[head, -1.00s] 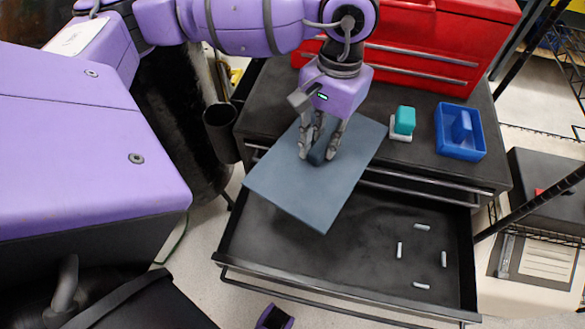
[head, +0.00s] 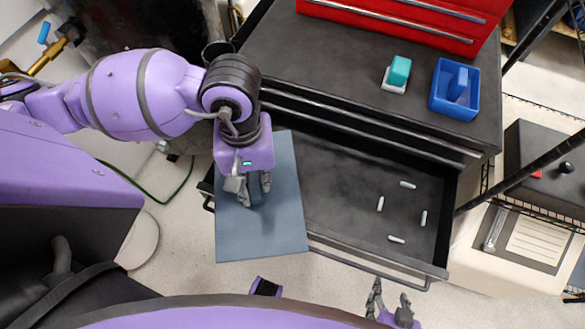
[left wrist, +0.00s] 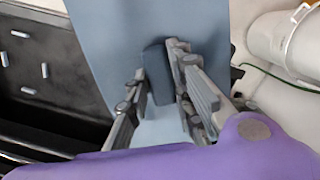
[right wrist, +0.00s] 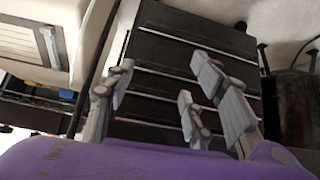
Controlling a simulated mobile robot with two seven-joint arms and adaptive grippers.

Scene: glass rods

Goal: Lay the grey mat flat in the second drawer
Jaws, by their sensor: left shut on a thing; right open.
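The grey mat (head: 285,225) is a flat blue-grey sheet with a raised dark grip block, also in the left wrist view (left wrist: 100,35). My left gripper (head: 254,195) is shut on that block and holds the mat level above the left part of the open drawer (head: 330,180). The mat overhangs the drawer's front edge and hides its left end.
The black cabinet top (head: 320,60) carries a red toolbox (head: 420,25), a teal-and-white block (head: 397,74) and a blue tray (head: 455,90). Closed drawer fronts (head: 370,125) lie above the open drawer. A box with a red button (head: 537,174) stands at right.

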